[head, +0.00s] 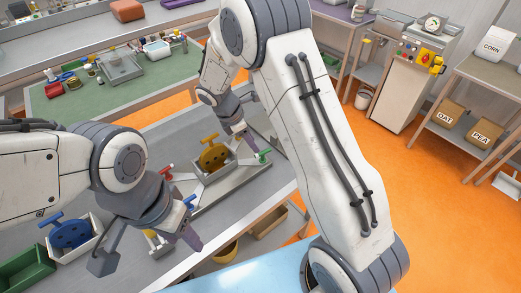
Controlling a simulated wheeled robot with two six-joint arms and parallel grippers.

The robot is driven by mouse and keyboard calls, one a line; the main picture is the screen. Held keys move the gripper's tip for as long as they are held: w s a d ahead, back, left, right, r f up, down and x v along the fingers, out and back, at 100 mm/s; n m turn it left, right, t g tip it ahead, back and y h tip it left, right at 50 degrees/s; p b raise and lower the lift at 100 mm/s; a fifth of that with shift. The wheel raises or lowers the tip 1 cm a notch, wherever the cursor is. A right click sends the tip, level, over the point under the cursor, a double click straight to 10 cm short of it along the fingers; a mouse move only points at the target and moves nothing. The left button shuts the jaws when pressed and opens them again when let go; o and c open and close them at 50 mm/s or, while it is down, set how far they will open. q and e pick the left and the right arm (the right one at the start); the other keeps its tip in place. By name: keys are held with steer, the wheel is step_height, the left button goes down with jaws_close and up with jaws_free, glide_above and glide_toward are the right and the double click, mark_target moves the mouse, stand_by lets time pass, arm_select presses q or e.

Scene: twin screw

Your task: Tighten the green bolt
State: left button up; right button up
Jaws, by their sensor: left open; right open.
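The green bolt (263,155) stands at the right side of a grey metal fixture (205,203) on the workbench; only its green handle shows clearly. A red-handled bolt (167,172) is at the fixture's left and a blue-handled one (188,201) at its front. My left gripper (147,250) is open and empty, at the bench's front left.
A small yellow-handled part (157,243) lies near my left fingers. A white bin (92,246) holds a blue valve wheel (70,231), beside a green bin (22,272). My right arm hides the bench's right side. A green-topped table (135,92) stands behind.

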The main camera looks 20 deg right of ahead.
mark_target(263, 152)
steer(key=x, duration=0.2)
steer(key=p+x, duration=0.1)
steer(key=x, duration=0.5)
steer(key=shift+s+d+f, duration=0.1)
steer(key=shift+d, duration=0.3)
